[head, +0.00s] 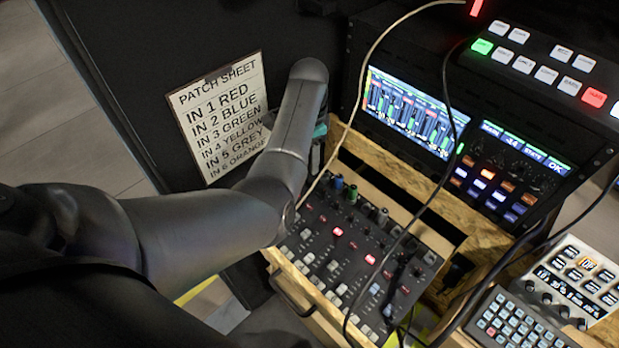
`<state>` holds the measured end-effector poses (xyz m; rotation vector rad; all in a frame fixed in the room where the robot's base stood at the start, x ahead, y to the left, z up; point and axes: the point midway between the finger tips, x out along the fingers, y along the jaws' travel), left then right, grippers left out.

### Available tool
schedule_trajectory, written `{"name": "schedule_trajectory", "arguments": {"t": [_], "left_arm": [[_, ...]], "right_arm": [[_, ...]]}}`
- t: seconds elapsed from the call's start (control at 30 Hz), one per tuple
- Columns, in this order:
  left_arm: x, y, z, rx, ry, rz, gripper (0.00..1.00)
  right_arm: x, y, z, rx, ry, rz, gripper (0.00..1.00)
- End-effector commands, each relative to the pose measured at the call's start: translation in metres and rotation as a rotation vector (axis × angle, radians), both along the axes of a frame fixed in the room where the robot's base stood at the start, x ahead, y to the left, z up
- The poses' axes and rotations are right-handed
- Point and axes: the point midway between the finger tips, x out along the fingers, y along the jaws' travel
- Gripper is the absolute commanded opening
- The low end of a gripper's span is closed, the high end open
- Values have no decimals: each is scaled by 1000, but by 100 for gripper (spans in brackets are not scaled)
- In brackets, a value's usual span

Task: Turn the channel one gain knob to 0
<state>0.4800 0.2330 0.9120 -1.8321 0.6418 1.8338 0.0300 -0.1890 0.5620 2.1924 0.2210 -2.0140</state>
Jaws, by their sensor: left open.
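The audio mixer (318,243) sits in a wooden drawer, its dark panel carrying rows of small knobs, lit red buttons and pale faders. A blue knob (338,183) and a green knob (352,193) stand in its top row. My left arm crosses the view and covers the mixer's upper left corner. The channel one gain knob cannot be made out; that corner is partly hidden. My left gripper (319,140) shows only in part behind my forearm, near the mixer's back left corner. It is open, and its fingertips are mostly hidden. My right gripper is out of view.
A patch sheet (218,112) hangs on the dark panel at left. A rack screen (410,113) and a button unit (510,170) stand behind the mixer. A switcher (545,72) is above. Black and white cables (447,110) hang across the mixer area. A keypad (515,322) is at right.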

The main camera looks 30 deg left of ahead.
Motion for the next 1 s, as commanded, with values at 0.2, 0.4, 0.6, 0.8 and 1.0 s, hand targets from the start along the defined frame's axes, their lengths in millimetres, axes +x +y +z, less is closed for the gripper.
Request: {"name": "schedule_trajectory", "arguments": {"t": [0.2,0.4,0.6,0.8,1.0], "left_arm": [[-1,0,-48,-2,3,0,51],[0,0,-70,-1,1,1,51],[0,0,-75,0,-1,1,51],[0,0,-75,0,-1,1,50],[0,0,-75,0,-1,1,27]], "right_arm": [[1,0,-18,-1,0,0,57],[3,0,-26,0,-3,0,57],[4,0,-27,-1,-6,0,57],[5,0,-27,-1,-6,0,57],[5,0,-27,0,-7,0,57]]}}
